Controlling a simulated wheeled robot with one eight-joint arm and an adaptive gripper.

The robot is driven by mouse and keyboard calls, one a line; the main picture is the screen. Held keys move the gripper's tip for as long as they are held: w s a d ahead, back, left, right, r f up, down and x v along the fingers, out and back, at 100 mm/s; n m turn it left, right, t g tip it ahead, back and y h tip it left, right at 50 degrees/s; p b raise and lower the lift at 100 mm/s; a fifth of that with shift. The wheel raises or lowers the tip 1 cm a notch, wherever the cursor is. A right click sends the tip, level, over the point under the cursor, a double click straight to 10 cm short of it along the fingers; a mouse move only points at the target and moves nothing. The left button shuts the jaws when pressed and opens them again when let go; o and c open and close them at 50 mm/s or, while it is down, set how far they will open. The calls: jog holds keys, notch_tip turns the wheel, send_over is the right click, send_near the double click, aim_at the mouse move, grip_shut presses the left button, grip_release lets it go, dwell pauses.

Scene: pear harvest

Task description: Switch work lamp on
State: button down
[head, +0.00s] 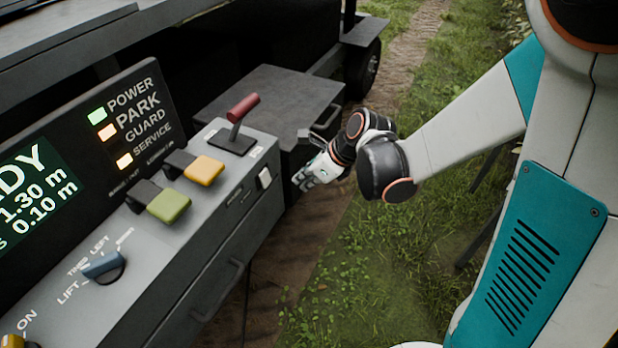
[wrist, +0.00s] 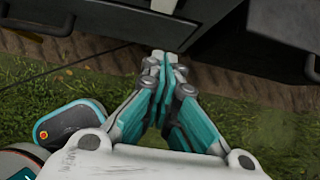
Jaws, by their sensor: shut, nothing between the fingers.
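My gripper (head: 302,181) is shut and empty in the head view, hanging over the ground just right of the console (head: 225,235). In the wrist view its teal fingers (wrist: 165,62) meet at the tips. A small white rocker switch (head: 264,178) sits on the console's right end face, a short way left of my gripper and apart from it. I cannot read a label on it, so I cannot tell if it is the lamp's switch. No work lamp can be made out in either view.
The console carries a red-handled lever (head: 242,108), a yellow paddle (head: 204,170), a green paddle (head: 168,205) and a blue-grey knob (head: 104,267). A display (head: 35,200) with lit indicators stands behind. A dark drawer box (head: 270,95) lies beyond. Grass is open to the right.

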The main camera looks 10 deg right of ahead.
aim_at(265, 178)
jog(key=w+a+f+b, duration=0.2)
jog(key=w+a+f, duration=0.2)
jog(key=a+f, duration=0.1)
jog(key=shift+a+b, duration=0.15)
jog(key=shift+b, duration=0.15)
jog(key=shift+w+a+f+b, duration=0.35)
jog(key=shift+w+f+b, duration=0.05)
jog(key=shift+b, duration=0.05)
jog(key=shift+r, duration=0.25)
jog(key=shift+r+p, duration=0.55)
jog(key=shift+r, duration=0.1)
